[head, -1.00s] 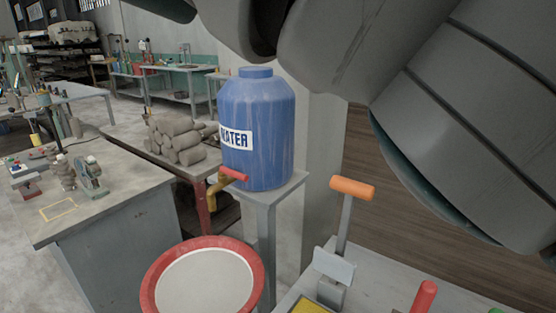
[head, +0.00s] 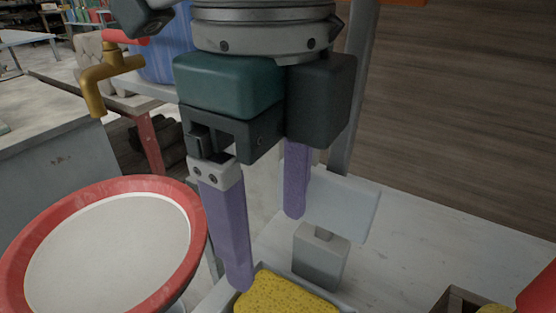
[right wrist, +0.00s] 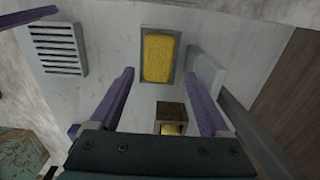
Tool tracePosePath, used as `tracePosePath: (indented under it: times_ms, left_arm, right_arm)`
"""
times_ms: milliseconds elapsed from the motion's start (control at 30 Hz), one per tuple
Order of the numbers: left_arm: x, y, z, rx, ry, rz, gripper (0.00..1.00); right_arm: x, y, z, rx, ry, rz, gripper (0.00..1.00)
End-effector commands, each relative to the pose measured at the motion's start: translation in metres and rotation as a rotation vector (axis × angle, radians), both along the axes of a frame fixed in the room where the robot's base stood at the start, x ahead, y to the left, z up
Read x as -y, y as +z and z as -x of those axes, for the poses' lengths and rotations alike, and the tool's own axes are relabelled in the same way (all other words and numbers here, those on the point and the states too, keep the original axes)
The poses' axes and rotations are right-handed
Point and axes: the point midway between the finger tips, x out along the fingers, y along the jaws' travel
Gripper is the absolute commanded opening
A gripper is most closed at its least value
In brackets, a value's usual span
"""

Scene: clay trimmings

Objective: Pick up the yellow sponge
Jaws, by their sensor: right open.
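The yellow sponge (head: 285,294) lies in a shallow grey tray (head: 232,295) at the bottom of the head view, partly cut off by the frame edge. In the right wrist view the whole sponge (right wrist: 159,57) shows in its tray, ahead of and between the finger tips. My right gripper (head: 268,250) has two purple fingers, spread apart, with nothing between them. It points down above the table near the sponge, and its fingers (right wrist: 160,78) also show in the right wrist view. I see no left gripper.
A grey block with an upright pale plate (head: 345,205) stands close to the right finger. A small box (head: 455,300) is at the lower right. A red-rimmed round basin (head: 22,245) is at left. A slatted grey piece (right wrist: 58,47) lies left of the tray.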

Motion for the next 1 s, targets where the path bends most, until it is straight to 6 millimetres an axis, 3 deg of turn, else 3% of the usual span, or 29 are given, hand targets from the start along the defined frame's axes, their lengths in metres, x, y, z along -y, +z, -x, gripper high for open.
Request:
tracePosePath:
  times_ms: [467,733,1000]
  left_arm:
    - [-0.003,0.002,0.002,-0.007,-0.005,-0.010,0.50]
    - [-0.004,0.004,0.002,-0.006,-0.006,-0.014,0.50]
    - [-0.004,0.004,0.002,-0.006,-0.006,-0.013,0.50]
  right_arm:
    - [0.000,-0.051,0.001,-0.006,0.001,-0.005,0.80]
    - [0.002,-0.092,0.002,-0.007,0.002,-0.004,0.80]
    - [0.002,-0.100,0.001,-0.005,0.003,-0.006,0.80]
